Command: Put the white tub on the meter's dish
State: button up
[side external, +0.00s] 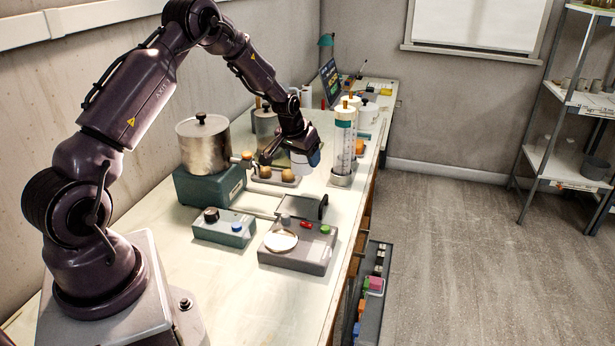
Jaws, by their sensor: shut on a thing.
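My gripper (291,156) is shut on the white tub (303,165), a small white pot with a blue part at its upper right. It holds the tub over the middle of the bench, near a tray with round brown tops. The gripper's fingers partly cover the tub. The meter is likely the grey box (306,263) with a red and a green button, nearer the camera. Its round pale dish (281,241) lies on top at the left and looks empty. The tub is behind the dish and apart from it.
A small dark flap (322,207) stands up behind the grey box. A teal box with knobs (224,226) is to its left. A metal pot (203,145) sits on a green base. A tall clear cylinder (345,148) stands right of the tub.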

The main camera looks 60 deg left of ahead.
jog(key=w+f, duration=0.1)
jog(key=w+a+f, duration=0.1)
jog(key=f, duration=0.1)
jog(key=w+a+f, duration=0.1)
jog(key=shift+w+f, duration=0.15)
jog(key=shift+f, duration=1.85)
jog(key=o, duration=1.1)
jog(key=shift+f, duration=0.15)
